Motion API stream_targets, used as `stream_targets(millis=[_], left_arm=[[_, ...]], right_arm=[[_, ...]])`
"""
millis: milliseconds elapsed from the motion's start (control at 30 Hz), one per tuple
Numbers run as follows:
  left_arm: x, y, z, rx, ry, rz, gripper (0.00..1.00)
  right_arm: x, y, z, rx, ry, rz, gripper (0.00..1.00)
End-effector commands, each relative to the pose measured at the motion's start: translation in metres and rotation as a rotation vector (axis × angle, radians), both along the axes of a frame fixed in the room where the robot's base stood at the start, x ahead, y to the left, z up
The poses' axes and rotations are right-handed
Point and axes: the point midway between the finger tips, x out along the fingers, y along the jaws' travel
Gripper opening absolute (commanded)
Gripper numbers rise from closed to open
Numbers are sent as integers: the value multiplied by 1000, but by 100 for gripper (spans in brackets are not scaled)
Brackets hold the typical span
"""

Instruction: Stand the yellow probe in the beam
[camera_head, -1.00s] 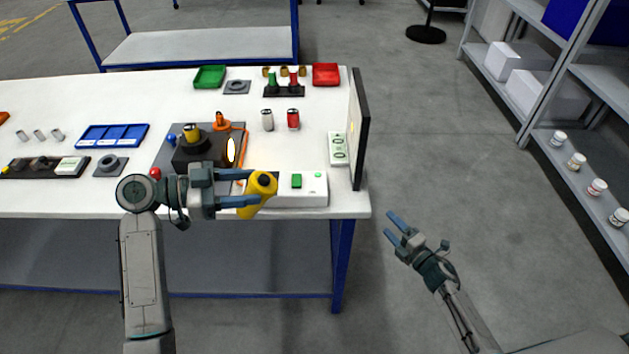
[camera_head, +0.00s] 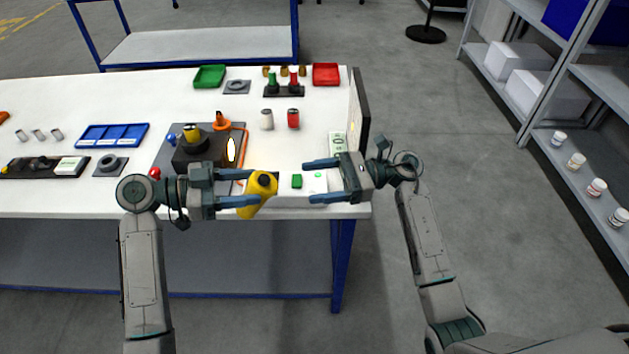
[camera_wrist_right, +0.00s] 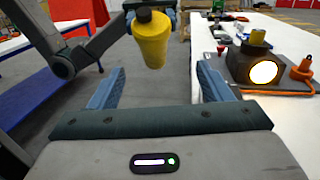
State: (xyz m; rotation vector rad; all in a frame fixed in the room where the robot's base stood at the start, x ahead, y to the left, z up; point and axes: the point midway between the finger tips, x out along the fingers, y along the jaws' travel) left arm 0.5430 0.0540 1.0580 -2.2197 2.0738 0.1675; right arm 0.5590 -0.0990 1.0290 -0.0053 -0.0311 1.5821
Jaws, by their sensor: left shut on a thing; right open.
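The yellow probe (camera_head: 262,188), with a dark cap, is in my left gripper (camera_head: 246,187) at the table's front edge. The left gripper is shut on it, and the probe leans a little. My right gripper (camera_head: 306,181) is open and empty to the right of the probe, over the white box with a green button. In the right wrist view the probe (camera_wrist_right: 153,40) stands ahead, between and beyond the open fingers (camera_wrist_right: 160,88). A dark lamp block (camera_head: 200,152) with a bright round opening sits behind the left gripper; the lit opening shows in the right wrist view (camera_wrist_right: 263,72).
The white box with a green button (camera_head: 297,181) lies under the right gripper. An orange cone-like piece (camera_head: 221,122) stands by the lamp. A dark upright panel (camera_head: 362,110) edges the table's right end. White and red cans (camera_head: 293,119) stand behind. The table middle is partly clear.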

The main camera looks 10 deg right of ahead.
Motion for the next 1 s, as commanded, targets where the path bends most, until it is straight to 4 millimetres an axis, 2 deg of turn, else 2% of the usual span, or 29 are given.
stream_targets(millis=[267,700,833,1000], left_arm=[[0,0,0,0,0,0,23],[0,0,0,0,0,0,23],[0,0,0,0,0,0,23],[0,0,0,-1,0,0,23]], right_arm=[[-3,26,0,-15,-22,50,72],[-8,105,1,-13,-20,49,72],[-9,120,1,-14,-20,48,72],[-9,129,0,-16,-20,48,72]])
